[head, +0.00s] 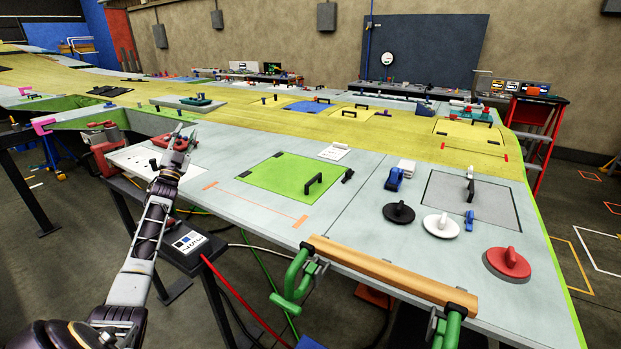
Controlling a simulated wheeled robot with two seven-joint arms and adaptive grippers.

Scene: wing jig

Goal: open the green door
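The green door (270,178) is a flat green panel lying level with the pale grey wing surface (240,207). A black bar handle (313,185) stands up near its right edge. A small black latch-like part (348,175) sits on the grey surface just right of the door. My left gripper (184,133) is at the left, apart from the door and beyond its left edge, above the white plate and red part there. Its two fingers look spread, with nothing clearly between them. My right gripper is not in view.
A wooden bar (390,270) is clamped along the front edge by green clamps (294,280). Black (398,212), white (441,225) and red (508,263) suction-cup-like discs stand right of the door. A grey panel (450,200) lies behind them.

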